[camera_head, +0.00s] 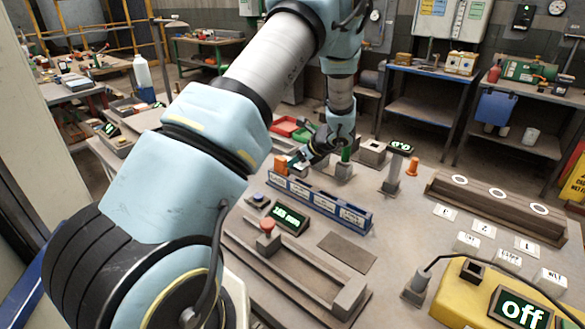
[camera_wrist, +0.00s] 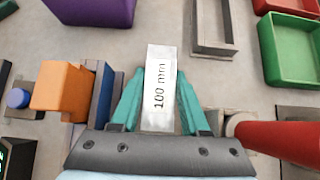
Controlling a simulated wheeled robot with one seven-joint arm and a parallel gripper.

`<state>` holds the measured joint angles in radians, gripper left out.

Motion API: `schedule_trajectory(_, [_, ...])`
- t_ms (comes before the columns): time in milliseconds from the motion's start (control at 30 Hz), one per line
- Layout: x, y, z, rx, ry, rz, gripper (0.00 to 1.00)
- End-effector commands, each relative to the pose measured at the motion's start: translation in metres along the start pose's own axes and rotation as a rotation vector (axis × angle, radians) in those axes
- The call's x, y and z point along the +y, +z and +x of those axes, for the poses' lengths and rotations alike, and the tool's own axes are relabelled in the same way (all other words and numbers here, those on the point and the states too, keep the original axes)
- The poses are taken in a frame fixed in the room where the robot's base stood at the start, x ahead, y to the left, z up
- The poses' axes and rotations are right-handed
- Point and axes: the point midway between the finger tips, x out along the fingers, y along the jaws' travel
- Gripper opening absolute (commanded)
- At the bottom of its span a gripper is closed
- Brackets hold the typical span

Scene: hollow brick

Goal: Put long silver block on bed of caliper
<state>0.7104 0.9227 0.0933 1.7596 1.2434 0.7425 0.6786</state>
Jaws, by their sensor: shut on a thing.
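A long silver block (camera_wrist: 158,75) marked "100 mm" stands between the teal fingers of my gripper (camera_wrist: 160,100) in the wrist view. The fingers are shut on its sides, and its far end sticks out past the fingertips. In the head view my gripper (camera_head: 298,164) is at the back of the table, near the left end of the blue rack; the block cannot be made out there. The caliper (camera_head: 290,265) lies at the front, a long grey bed with a red-topped part at its left and a raised end block at its right. The bed looks empty.
A blue rack (camera_head: 318,202) with white labels stands between my gripper and the caliper. A lit display (camera_head: 289,217) sits behind the caliper. An orange block (camera_wrist: 62,86) is left of my fingers, a red cylinder (camera_wrist: 272,140) right. A dark flat plate (camera_head: 347,252) lies beside the caliper.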

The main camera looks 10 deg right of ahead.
Motion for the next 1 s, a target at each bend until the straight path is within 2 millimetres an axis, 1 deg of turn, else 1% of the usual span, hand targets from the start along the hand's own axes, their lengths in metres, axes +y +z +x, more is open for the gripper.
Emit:
schedule_trajectory(33, [-0.0001,0.0,-0.0002,0.0,0.0,0.0,0.14])
schedule_trajectory(100, [-0.0001,-0.0001,-0.0002,0.0,0.0,0.0,0.06])
schedule_trajectory(167, [-0.0002,-0.0001,-0.0002,0.0,0.0,0.0,0.0])
schedule_trajectory(1000, [-0.0004,-0.0001,-0.0004,0.0,-0.001,0.0,0.0])
